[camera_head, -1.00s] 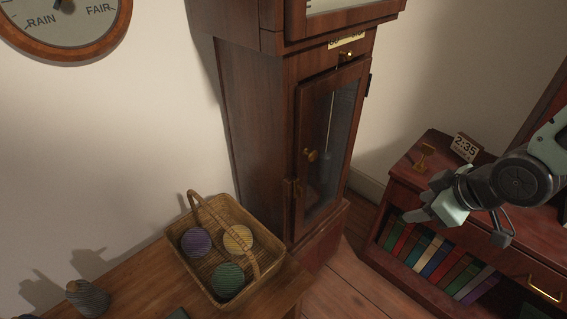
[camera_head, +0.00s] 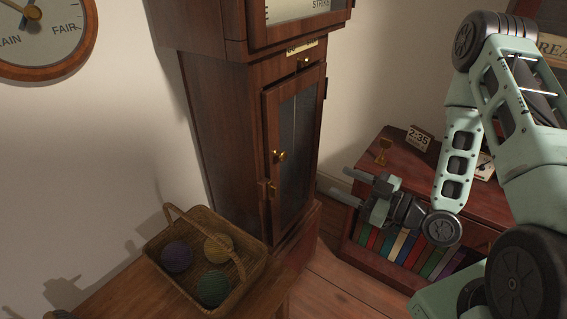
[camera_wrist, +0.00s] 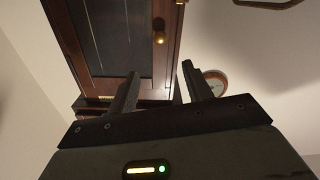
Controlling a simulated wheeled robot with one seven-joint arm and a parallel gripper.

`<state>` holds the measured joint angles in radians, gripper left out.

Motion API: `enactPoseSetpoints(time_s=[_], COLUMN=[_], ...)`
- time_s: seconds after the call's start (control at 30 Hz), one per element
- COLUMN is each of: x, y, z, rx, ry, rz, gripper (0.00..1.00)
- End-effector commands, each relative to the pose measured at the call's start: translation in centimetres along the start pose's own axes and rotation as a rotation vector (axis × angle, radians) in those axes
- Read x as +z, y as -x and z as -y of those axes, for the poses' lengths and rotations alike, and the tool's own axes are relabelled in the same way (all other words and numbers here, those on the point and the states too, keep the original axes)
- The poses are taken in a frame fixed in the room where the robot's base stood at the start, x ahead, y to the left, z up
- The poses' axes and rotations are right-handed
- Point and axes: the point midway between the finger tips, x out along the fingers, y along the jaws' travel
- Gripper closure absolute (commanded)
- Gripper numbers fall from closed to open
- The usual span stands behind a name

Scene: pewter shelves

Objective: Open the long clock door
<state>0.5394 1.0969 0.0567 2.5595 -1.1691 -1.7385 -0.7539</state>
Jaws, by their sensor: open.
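The long clock door (camera_head: 291,203) is a tall, narrow wooden door with a dark glass panel, on the front of the brown clock case (camera_head: 222,125). It looks shut. A round brass knob (camera_head: 279,155) sits on its left side, with a small brass latch or key (camera_head: 271,187) below. My gripper (camera_head: 343,184) is open and empty, to the right of the door, fingers pointing left and apart from it. In the wrist view the door (camera_wrist: 83,40) and its knob (camera_wrist: 159,38) appear upside down beyond my open fingers (camera_wrist: 160,84).
A wicker basket (camera_head: 170,268) with coloured yarn balls stands on a wooden table (camera_head: 118,295) at lower left. A low red-brown bookcase (camera_head: 350,228) with books, a brass ornament (camera_head: 384,150) and a 2:35 sign (camera_head: 419,138) is behind my arm. A small brass knob (camera_head: 305,62) is above the door.

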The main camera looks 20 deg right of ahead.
Motion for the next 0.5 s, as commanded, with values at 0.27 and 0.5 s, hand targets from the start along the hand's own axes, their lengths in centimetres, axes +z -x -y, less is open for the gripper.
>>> enactPoseSetpoints(time_s=[0.27, 0.5], x=[-0.2, -0.3], y=[-5.6, -10.6], z=[0.1, 0.1], rx=[-0.006, -0.004], ry=[0.001, -0.001], rz=[-0.004, -0.003], gripper=[0.5, 0.5])
